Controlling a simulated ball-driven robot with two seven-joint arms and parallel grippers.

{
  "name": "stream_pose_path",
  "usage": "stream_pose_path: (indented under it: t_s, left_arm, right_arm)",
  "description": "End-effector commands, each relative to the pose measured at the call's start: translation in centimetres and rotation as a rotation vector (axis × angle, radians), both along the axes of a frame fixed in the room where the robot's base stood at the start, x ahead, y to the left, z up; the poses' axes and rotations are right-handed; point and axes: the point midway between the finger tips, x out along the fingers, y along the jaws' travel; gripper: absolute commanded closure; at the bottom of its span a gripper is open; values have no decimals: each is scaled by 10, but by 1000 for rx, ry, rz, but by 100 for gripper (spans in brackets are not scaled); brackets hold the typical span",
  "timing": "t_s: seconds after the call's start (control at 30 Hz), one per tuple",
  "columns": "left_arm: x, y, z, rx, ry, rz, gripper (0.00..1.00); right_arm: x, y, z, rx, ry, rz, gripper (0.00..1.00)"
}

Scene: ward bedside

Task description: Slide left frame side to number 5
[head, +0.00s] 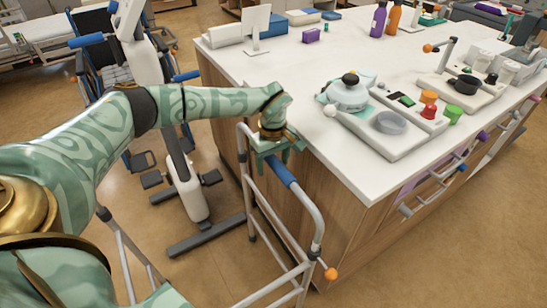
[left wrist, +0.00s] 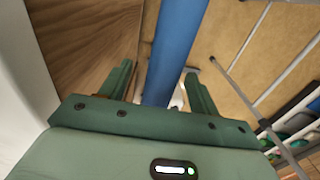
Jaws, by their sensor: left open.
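A grey metal walking frame (head: 319,226) stands beside the counter, with a blue grip (head: 283,173) on its upper rail and an orange knob (head: 330,274) low at its near end. My left gripper (head: 273,160) is at the far end of that grip, pointing down. In the left wrist view my open left gripper (left wrist: 160,84) has one finger on each side of the blue grip (left wrist: 175,48), with gaps showing beside it. Whether a finger touches it, I cannot tell. No number marking is readable. My right gripper is not in view.
The white-topped counter (head: 290,85) with wooden sides is close right of the frame. A pedal exerciser (head: 189,190) and a wheelchair (head: 104,62) stand behind my left arm. Floor at lower right is clear.

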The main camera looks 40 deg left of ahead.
Motion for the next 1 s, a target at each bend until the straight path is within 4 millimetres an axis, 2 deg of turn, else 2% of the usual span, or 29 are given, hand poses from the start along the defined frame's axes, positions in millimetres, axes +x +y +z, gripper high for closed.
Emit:
stream_pose_path:
  t_s: [0.1, 0.13, 0.3, 0.57, 1.0]
  left_arm:
    - [0, 0, 1, 0, 0, 0, 38]
    - [0, 0, 1, 0, 0, 0, 44]
    - [0, 0, 1, 0, 0, 0, 90]
    - [0, 0, 4, 0, -1, 0, 90]
    - [1, 0, 33, -1, -4, 2, 90]
  right_arm:
    - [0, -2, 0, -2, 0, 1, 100]
    - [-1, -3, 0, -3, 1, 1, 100]
    - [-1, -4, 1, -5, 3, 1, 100]
    - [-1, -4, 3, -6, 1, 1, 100]
    - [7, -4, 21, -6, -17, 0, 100]
